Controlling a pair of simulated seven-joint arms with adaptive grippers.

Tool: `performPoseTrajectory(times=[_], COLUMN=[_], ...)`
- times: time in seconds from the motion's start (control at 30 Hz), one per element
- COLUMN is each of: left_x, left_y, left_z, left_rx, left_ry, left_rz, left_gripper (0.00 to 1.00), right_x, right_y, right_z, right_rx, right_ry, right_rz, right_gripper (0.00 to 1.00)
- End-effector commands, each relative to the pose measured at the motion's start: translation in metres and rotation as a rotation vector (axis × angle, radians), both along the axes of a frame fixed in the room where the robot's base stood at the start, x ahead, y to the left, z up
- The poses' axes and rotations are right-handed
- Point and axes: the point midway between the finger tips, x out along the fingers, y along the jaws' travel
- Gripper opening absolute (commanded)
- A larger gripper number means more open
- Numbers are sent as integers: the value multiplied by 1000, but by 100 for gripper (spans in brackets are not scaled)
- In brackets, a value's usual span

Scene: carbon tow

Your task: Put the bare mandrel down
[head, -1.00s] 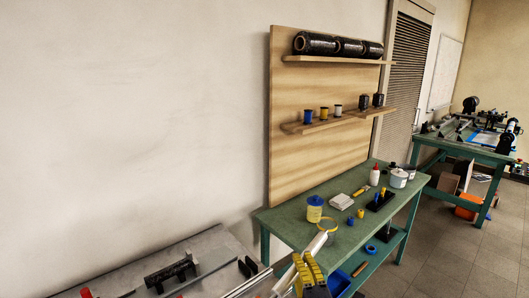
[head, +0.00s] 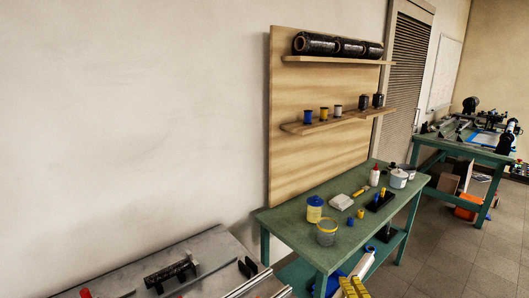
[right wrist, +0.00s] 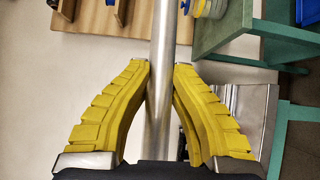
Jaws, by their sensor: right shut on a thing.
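The bare mandrel (head: 364,264) is a smooth pale metal tube, tilted in the head view in front of the green bench. In the right wrist view the mandrel (right wrist: 161,25) runs up the middle between the yellow fingers. My right gripper (head: 353,282) is shut on it, one ribbed finger at each side, as the right wrist view shows at the fingertips (right wrist: 161,68). The mandrel's lower end is hidden by the gripper and the frame edge. My left gripper is not in view.
The green bench (head: 285,214) holds a clear yellow-rimmed cup (head: 326,233), a blue-lidded yellow tub (head: 314,211), and bottles. A wooden shelf board (head: 300,180) stands behind.

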Motion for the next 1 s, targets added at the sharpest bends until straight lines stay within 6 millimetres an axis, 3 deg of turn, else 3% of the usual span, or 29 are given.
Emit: performPoseTrajectory(times=[0.1, 0.33, 1.0], left_x=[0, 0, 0], left_y=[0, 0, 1], left_z=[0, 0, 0], left_rx=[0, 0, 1], left_ry=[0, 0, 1], left_rz=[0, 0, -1], left_gripper=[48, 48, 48], right_x=[-19, -38, -44], right_y=[-2, -4, -3], right_z=[-14, -36, -45], right_rx=[1, -2, 2], right_ry=[4, 2, -2], right_rz=[-7, -16, -16], right_gripper=[0, 0, 0])
